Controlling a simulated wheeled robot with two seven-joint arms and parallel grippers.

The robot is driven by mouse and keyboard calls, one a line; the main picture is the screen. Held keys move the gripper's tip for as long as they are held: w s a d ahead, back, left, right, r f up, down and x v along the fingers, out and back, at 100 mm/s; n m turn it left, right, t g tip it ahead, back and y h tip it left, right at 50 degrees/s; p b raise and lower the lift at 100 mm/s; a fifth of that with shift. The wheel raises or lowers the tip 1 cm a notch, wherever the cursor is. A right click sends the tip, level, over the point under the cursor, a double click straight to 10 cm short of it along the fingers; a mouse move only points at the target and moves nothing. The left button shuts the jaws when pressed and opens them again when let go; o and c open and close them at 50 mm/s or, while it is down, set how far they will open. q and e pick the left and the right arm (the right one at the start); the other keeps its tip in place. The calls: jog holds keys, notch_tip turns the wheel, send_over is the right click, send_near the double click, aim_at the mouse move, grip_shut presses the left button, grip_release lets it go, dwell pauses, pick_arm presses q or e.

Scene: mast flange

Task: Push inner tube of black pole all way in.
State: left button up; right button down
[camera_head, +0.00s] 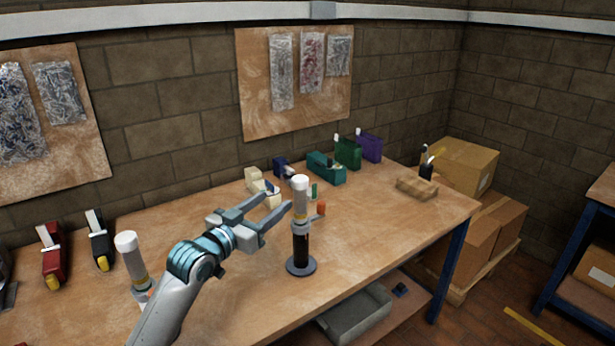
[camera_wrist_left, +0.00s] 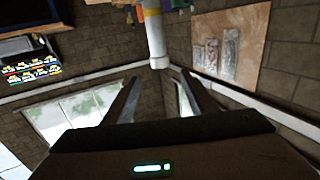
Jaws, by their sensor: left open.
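The black pole (camera_head: 301,248) stands upright on a round dark flange on the workbench. Its inner tube (camera_head: 300,203) sticks up out of the black part, pale with a yellowish band and a white top end. My left gripper (camera_head: 279,202) is open and empty, with its fingers pointing at the upper part of the pole from the left. In the left wrist view the pale tube (camera_wrist_left: 155,35) comes down from the top edge, its white end just beyond the gap between the open fingertips (camera_wrist_left: 160,78). I cannot tell whether a finger touches it. My right gripper is not in view.
A second white-topped pole (camera_head: 131,258) stands at the left, partly behind my arm. Red (camera_head: 53,262) and black (camera_head: 100,246) tools lie beside it. Teal (camera_head: 326,168), green (camera_head: 348,153) and purple (camera_head: 369,147) holders line the back of the bench (camera_head: 400,225). The bench is clear to the pole's right.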

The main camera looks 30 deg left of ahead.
pick_arm(q)
jog(key=shift+r, duration=0.2)
jog(key=shift+w, duration=0.1)
jog(key=w+d+p, duration=0.1)
jog(key=w+p, duration=0.3)
jog(key=w, duration=1.3)
jog(key=shift+p, duration=0.3)
jog(key=shift+w, duration=0.1)
